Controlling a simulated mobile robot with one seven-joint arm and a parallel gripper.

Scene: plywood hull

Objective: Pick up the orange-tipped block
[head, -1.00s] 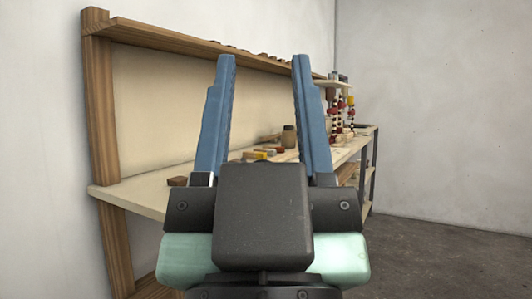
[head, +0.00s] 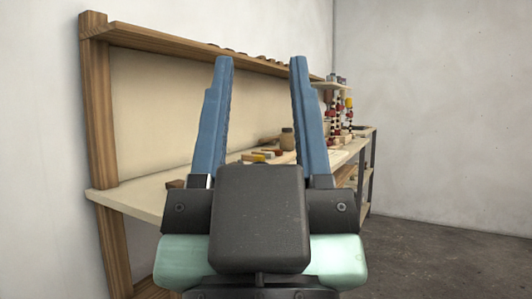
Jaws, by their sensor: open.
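A brown jar (head: 287,139) stands behind the blocks. A small brown block (head: 175,184) lies nearer, left of my gripper. A stand with red and yellow beads (head: 337,113) is at the bench's far end. A wooden shelf (head: 180,41) runs above. Floor (head: 440,250) at right is clear.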

